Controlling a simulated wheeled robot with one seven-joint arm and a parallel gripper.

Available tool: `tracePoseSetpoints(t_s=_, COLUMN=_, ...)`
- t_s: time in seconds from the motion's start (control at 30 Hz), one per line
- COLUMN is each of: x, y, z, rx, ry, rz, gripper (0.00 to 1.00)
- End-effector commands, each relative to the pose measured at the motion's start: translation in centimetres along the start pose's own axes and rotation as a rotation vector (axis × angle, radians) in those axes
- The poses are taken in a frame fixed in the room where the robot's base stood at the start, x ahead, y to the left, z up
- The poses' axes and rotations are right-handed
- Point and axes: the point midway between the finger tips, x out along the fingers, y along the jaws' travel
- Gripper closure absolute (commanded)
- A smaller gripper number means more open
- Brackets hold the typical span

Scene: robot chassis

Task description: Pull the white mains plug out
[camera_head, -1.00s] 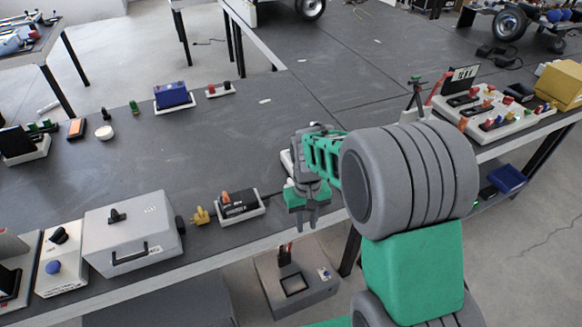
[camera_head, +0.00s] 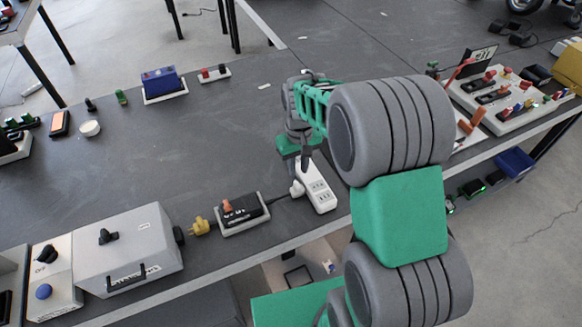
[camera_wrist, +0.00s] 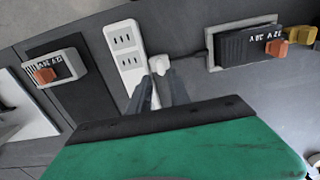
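The white mains plug (camera_head: 297,188) sits at the left side of a white socket strip (camera_head: 319,190) near the table's front edge. A dark cable runs from it to a black switch box (camera_head: 240,210). In the wrist view the plug (camera_wrist: 160,65) is against the strip (camera_wrist: 126,48), just beyond my fingertips. My gripper (camera_wrist: 158,84) points at it, its two fingers apart with a gap between them. In the head view my gripper (camera_head: 299,162) is above and behind the plug; the fingers partly overlap the strip. Contact with the plug cannot be told.
A yellow plug (camera_head: 201,226) and a grey lidded box (camera_head: 128,250) stand to the left. A panel with several coloured switches (camera_head: 505,98) is at the right. A blue block (camera_head: 160,85) lies further back. The table's middle is clear.

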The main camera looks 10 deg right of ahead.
Motion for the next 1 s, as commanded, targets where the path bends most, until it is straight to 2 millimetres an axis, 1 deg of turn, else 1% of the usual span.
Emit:
tracePoseSetpoints(t_s=0.07, x=0.1, y=-0.1, z=0.0, rx=-0.002, ry=-0.001, rz=0.0, gripper=0.76)
tracePoseSetpoints(t_s=0.17, x=1.1, y=-0.3, z=0.1, rx=-0.006, ry=-0.005, rz=-0.001, gripper=0.76)
tracePoseSetpoints(t_s=0.4, x=5.5, y=-0.7, z=0.0, rx=-0.015, ry=-0.005, rz=-0.001, gripper=0.76)
tracePoseSetpoints(t_s=0.53, x=7.3, y=-0.7, z=-0.1, rx=-0.014, ry=-0.003, rz=-0.001, gripper=0.76)
tracePoseSetpoints(t_s=0.63, x=7.8, y=-0.6, z=-0.1, rx=-0.013, ry=-0.001, rz=0.0, gripper=0.76)
tracePoseSetpoints(t_s=0.83, x=7.8, y=-0.5, z=-0.1, rx=-0.011, ry=0.0, rz=0.0, gripper=0.76)
tracePoseSetpoints(t_s=1.0, x=7.8, y=-0.5, z=-0.1, rx=-0.01, ry=0.0, rz=0.0, gripper=0.9)
